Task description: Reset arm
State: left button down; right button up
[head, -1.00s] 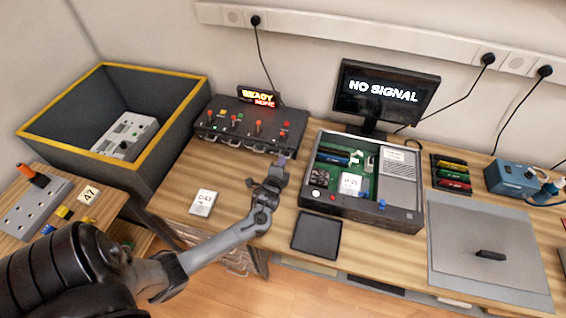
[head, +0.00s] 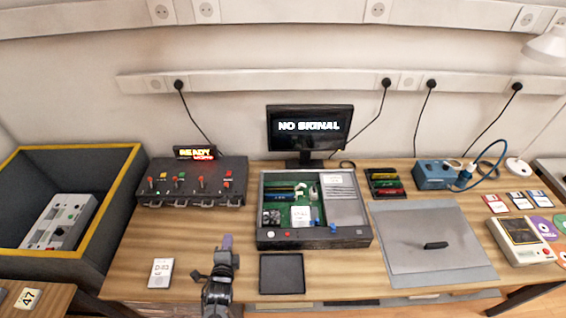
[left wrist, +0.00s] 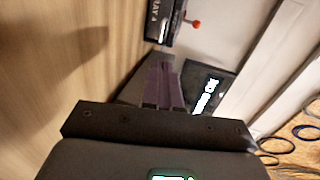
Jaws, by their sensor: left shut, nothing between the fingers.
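My left gripper (head: 226,243) is over the front part of the wooden table, between a white card and a black tray, with its fingers pointing toward the back wall. It is shut and empty. In the left wrist view its purple-grey fingers (left wrist: 163,85) sit together, with nothing between them. My right gripper does not show in either view.
The control box (head: 190,182) with levers stands behind the gripper. The open computer (head: 350,238) is to its right, the white card (head: 160,272) to its left, the black tray (head: 282,273) beside it. A monitor (head: 309,130), grey panel (head: 430,235) and yellow-rimmed bin (head: 80,155) surround this.

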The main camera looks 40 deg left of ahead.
pick_arm(q)
jog(key=s, duration=0.1)
jog(key=s+d, duration=0.1)
jog(key=shift+s+f, duration=0.3)
jog(key=shift+f, duration=0.1)
jog(key=s+d+r+n+g+h, duration=0.2)
jog(key=d+r+h, duration=0.15)
jog(key=d, duration=0.45)
jog(key=s+d+r+n+g+h, duration=0.1)
jog(key=s+d+r+h, duration=0.15)
jog(key=d+h, duration=0.35)
jog(key=s+d+r+n+g, duration=0.3)
jog(key=s+d+n+g, duration=0.25)
jog(key=s, duration=0.35)
notch_tip(320, 180, up, 25)
jog(key=p, duration=2.5)
jog(key=shift+w+a, duration=0.25)
jog(key=shift+w, duration=0.05)
jog(key=shift+r, duration=0.1)
